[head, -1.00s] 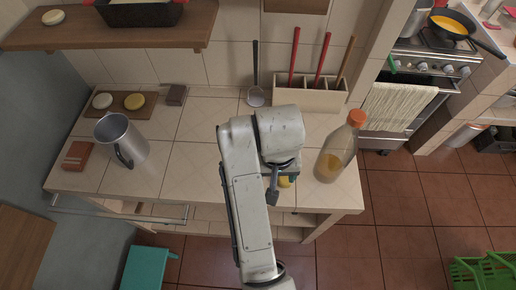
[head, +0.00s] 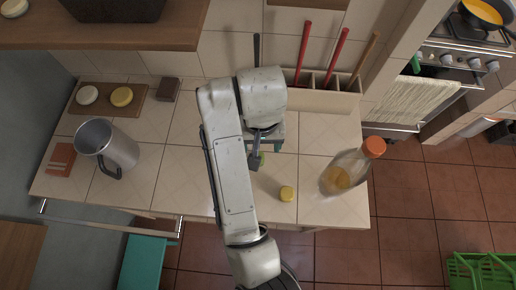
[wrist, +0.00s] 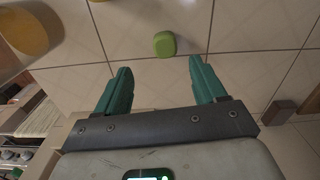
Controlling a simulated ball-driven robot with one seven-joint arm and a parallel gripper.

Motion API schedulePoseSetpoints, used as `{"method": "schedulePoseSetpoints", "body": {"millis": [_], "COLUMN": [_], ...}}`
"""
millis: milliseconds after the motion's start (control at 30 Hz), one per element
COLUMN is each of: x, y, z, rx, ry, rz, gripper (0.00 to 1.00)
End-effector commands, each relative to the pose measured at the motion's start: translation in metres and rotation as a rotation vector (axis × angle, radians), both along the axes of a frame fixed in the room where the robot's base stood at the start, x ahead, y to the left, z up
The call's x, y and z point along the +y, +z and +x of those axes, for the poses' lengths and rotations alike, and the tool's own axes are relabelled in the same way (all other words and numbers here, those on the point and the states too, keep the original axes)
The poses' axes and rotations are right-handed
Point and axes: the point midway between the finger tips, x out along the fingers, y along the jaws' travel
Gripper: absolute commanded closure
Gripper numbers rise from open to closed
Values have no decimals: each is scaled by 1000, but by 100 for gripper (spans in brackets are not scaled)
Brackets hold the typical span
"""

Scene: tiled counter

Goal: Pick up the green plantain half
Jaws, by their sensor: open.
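The green plantain half (wrist: 165,44) is a small rounded green piece on the tiles in the wrist view. It lies beyond my fingertips, roughly centred between them. In the head view a bit of the green piece (head: 261,158) shows beside my gripper (head: 267,153), mostly hidden by it. My gripper (wrist: 160,72) has two teal fingers spread wide apart with nothing between them in the wrist view. How high the fingers are above the counter is hard to tell.
A bottle with an orange cap (head: 352,172) stands to the right. A metal mug (head: 107,147) stands at left. A utensil box (head: 325,98) lines the wall. Tiles between mug and arm are clear.

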Motion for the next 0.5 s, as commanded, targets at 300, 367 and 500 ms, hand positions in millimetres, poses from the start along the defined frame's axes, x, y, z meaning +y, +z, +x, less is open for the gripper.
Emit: {"method": "schedulePoseSetpoints", "body": {"millis": [300,367,500], "x": [0,-1,0], "y": [-46,-49,-52], "z": [1,1,0], "rx": [0,1,1], "ry": [0,-1,0], "rz": [-2,-3,-2], "gripper": [30,30,30]}}
